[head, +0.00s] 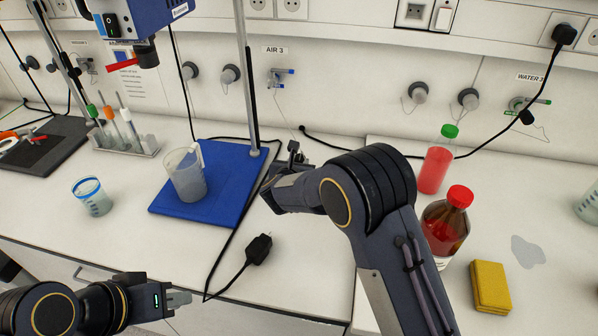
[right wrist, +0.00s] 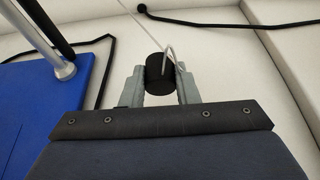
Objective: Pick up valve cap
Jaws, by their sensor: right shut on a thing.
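The valve cap (right wrist: 158,74) is a short black cylinder with a thin, light wire loop on it. In the right wrist view it sits between the two grey fingers of my right gripper (right wrist: 160,88), which is shut on it. In the head view my right gripper (head: 292,152) is over the bench, just right of the blue stand base; the cap is small and dark there. The AIR 3 valve (head: 279,76) is on the wall above, with a thin line running down toward the gripper. My left gripper (head: 178,298) is low at the front edge; its opening is unclear.
A beaker (head: 186,176) stands on the blue base (head: 220,207). A black plug (head: 259,248) and cable lie in front. A red bottle (head: 434,168), a brown bottle (head: 446,225) and a yellow sponge (head: 490,287) are at right. A test-tube rack (head: 125,145) is at left.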

